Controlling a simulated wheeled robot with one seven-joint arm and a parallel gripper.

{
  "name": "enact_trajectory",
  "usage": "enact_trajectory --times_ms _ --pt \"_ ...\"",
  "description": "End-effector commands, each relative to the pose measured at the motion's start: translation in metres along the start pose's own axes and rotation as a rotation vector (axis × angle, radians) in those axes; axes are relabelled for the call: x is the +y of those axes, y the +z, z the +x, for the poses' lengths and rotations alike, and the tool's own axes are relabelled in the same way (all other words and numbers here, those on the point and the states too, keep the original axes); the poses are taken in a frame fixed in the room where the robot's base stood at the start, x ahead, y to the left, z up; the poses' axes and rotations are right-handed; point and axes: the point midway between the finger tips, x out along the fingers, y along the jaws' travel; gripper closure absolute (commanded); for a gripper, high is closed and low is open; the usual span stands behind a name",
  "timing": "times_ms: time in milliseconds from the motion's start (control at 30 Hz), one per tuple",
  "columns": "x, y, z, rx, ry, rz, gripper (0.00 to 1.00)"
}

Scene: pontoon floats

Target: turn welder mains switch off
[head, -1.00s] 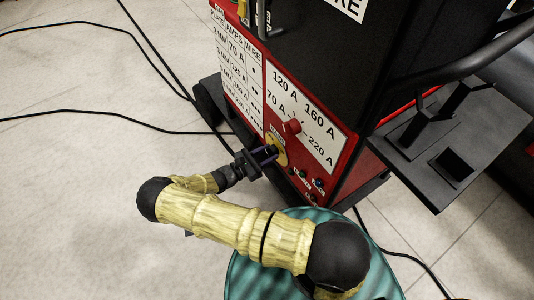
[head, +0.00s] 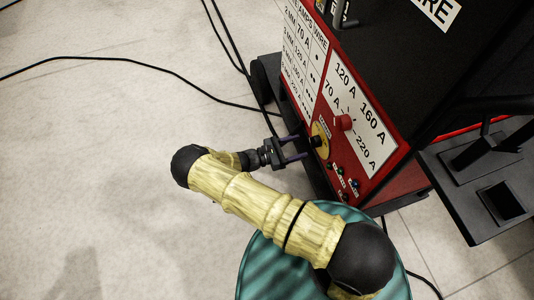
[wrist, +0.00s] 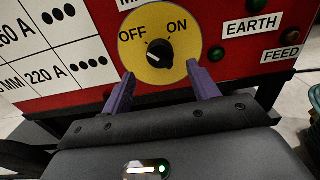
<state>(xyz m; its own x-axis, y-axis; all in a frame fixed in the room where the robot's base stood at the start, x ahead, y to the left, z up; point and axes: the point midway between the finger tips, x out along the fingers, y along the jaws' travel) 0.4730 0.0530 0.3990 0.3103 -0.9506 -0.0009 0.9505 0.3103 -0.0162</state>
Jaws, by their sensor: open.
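The welder mains switch is a black rotary knob (wrist: 159,52) on a round yellow plate (wrist: 133,30) marked OFF at left and ON at right. A pale mark shows on the knob's lower left; I cannot tell for sure which label it is set to. The knob also shows in the head view (head: 316,141), low on the red front panel. My gripper (wrist: 160,72) is open and empty. Its two purple fingers stand apart at the lower left and lower right of the plate, in front of it, with the knob between and beyond them. In the head view my gripper (head: 305,147) faces the plate.
A grey side shelf (head: 478,205) juts out at right. Black cables (head: 150,62) cross the open floor at left.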

Motion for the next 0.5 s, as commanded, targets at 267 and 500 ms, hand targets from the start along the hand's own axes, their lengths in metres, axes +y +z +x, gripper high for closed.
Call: enact_trajectory --times_ms 267,500 --pt "0.001 0.000 -0.057 0.004 0.001 0.002 0.40" --pt "0.000 -0.001 -0.102 0.003 0.001 0.001 0.40"
